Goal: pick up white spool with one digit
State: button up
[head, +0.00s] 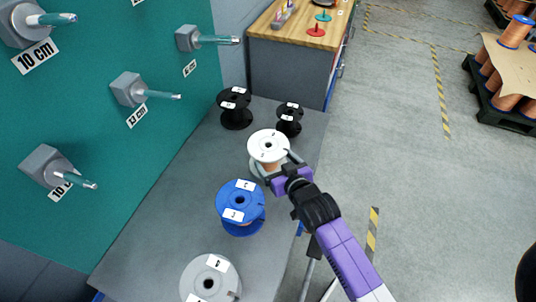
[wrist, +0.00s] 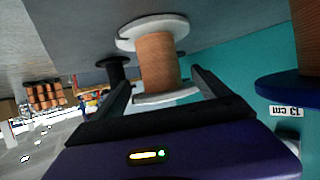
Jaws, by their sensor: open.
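A white spool (head: 268,145) wound with copper wire stands upright on the grey tabletop. Small labels are on its top flange, too small to read surely. My gripper (head: 276,164) is open at this spool, with its fingers on either side of it. In the wrist view the spool's copper winding (wrist: 158,60) shows between the two open fingers (wrist: 161,80), with gaps to both; the wrist picture appears upside down. A second, greyish-white spool (head: 210,278) stands at the near end of the table, its labels also hard to read.
A blue spool (head: 240,205) stands close to the white one, nearer the front. Two black spools (head: 235,107) (head: 289,118) stand behind it. Pegs (head: 130,90) stick out from the green wall panel at left. A wooden-topped cabinet (head: 300,35) adjoins the table's far end.

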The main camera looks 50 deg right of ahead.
jog(key=shift+x, duration=3.1)
grip_shut()
jog(key=shift+r, duration=0.1)
